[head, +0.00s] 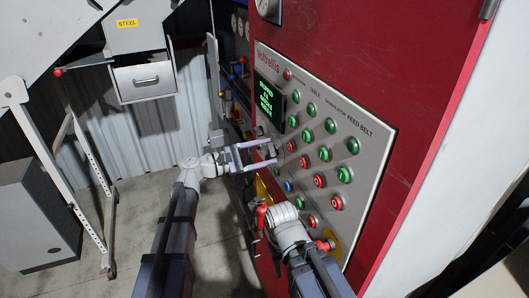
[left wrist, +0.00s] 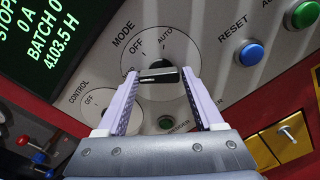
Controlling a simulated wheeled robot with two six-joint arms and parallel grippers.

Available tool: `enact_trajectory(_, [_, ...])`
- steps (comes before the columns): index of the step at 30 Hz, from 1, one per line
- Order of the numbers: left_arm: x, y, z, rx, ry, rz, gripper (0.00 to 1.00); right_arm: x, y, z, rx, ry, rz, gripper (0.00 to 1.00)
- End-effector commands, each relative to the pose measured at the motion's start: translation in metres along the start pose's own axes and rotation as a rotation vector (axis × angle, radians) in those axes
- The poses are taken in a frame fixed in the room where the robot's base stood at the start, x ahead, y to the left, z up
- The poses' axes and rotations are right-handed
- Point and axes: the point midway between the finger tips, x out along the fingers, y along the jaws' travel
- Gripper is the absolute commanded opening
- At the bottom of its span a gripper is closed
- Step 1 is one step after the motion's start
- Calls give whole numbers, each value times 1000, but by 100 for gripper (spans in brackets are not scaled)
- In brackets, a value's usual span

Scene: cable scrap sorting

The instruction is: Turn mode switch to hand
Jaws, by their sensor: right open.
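The mode switch (left wrist: 158,75) is a round dial with a black handle lying roughly level in the left wrist view. The labels MODE, OFF and AUTO show above it; no HAND label is readable. In the head view, my left gripper (head: 270,153) reaches the left edge of the grey control panel (head: 368,127), and the switch is small there. My right gripper (head: 284,213) is lower, near the panel's bottom; its fingers are hard to make out.
A green-text display (head: 268,98) is above the switch. Several green and red buttons cover the panel. A control dial (left wrist: 97,101) and a blue reset button (left wrist: 251,54) flank the mode switch.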

Motion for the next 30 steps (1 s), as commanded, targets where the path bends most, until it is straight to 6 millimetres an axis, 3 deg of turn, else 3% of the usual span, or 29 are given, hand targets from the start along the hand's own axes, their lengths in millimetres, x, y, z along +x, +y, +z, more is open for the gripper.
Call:
enact_trajectory(6, [0, 0, 0, 1, -1, 2, 93, 0, 0, 0, 0, 0, 0, 50])
enact_trajectory(14, [-2, 1, 0, 1, -1, 3, 93, 0, 0, 0, 0, 0, 0, 50])
enact_trajectory(30, [-73, 0, 0, 1, 0, 4, 93, 0, 0, 0, 0, 0, 0, 50])
